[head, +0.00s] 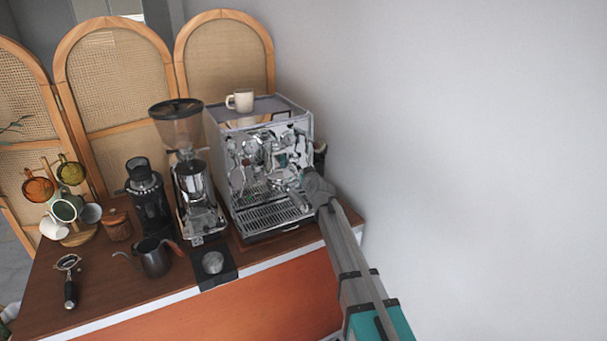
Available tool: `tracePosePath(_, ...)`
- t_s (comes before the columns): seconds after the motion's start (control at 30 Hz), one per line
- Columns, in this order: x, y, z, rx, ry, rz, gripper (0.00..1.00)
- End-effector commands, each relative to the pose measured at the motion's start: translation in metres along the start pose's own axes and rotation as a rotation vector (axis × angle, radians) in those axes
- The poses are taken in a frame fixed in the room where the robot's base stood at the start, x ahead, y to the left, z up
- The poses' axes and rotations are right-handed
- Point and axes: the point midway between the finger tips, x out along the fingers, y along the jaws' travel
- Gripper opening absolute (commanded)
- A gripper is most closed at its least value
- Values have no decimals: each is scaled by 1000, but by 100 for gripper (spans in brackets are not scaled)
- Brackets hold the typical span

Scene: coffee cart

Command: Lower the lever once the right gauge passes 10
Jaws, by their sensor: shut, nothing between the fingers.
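The chrome espresso machine (232,160) stands at the right end of the cart. Small round dials show on the upper front panel, the right gauge (287,138) among them, but its needle and numbers are too small to read. The group head and shiny fittings fill the middle of the front. The lever cannot be told apart from them at this size. My gripper (307,183) is shut and empty at the right side of the machine's front, close to the group head. Whether it touches any part cannot be told. My wrist hides part of the machine's right front.
A cream cup (240,100) stands on top of the machine. A grinder (190,180), a smaller black grinder (148,200) and a dark kettle (153,260) stand left. A mug tree and portafilter (69,285) are farther left. A bare wall is close on the right.

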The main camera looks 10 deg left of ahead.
Motion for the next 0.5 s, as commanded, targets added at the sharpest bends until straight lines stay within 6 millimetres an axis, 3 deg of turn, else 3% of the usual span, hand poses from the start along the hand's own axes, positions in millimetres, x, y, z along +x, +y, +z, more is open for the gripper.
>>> tracePosePath(0.3,5,0,23,0,0,0,0)
tracePosePath(0.5,4,0,20,0,0,0,0)
